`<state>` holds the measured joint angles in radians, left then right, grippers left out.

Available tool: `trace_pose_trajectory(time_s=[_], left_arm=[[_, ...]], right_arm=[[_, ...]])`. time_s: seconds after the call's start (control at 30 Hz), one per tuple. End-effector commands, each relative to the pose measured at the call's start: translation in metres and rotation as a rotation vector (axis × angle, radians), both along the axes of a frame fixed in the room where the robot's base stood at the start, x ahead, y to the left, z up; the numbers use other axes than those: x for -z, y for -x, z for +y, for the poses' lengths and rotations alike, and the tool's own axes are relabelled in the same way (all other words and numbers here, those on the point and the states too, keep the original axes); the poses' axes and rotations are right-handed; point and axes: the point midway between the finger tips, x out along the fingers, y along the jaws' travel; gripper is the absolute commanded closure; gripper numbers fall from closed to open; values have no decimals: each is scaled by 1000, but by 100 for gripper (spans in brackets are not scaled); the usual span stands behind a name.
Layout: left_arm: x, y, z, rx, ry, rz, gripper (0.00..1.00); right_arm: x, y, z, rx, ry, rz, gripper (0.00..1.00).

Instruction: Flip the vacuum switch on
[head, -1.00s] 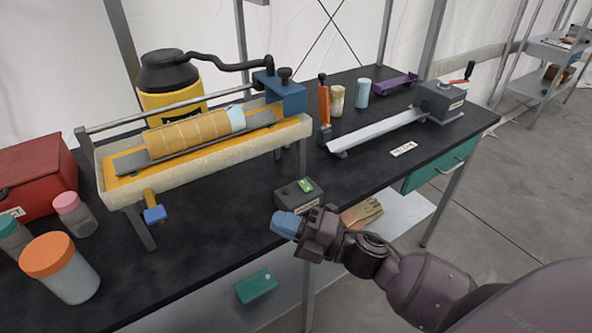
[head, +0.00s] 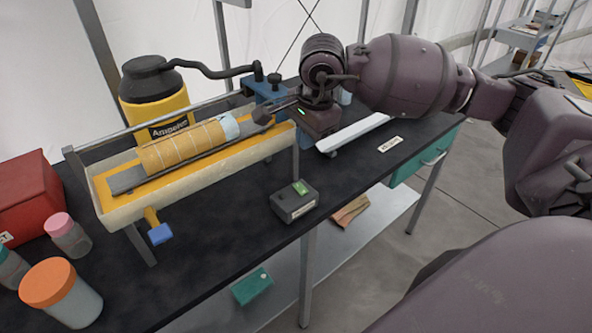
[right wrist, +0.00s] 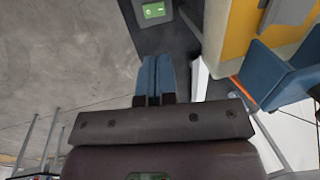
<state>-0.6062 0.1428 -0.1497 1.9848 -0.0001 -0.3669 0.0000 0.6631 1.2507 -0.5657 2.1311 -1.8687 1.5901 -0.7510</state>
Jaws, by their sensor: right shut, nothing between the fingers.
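My left gripper is not in view.
A cream trough (head: 200,187) with a tan roll (head: 185,148) lies left of the box, with a blue block (head: 268,88) at its far end. A white rail (head: 352,131) lies near my right gripper. Jars and a red box (head: 35,190) stand at left. Table around the box is clear.

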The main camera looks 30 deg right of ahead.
Motion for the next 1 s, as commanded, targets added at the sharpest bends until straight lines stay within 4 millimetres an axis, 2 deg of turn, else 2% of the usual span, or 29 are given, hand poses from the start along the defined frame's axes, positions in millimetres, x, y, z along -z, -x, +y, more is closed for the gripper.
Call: trace_pose_trajectory(time_s=[0.17, 0.7, 1.0], left_arm=[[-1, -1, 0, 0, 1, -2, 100], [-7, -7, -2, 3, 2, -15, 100], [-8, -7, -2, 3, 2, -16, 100]], right_arm=[[16, -2, 0, 0, 2, 5, 100], [107, -19, 2, 1, -2, 5, 100], [134, -25, 2, 0, -1, 2, 100]])
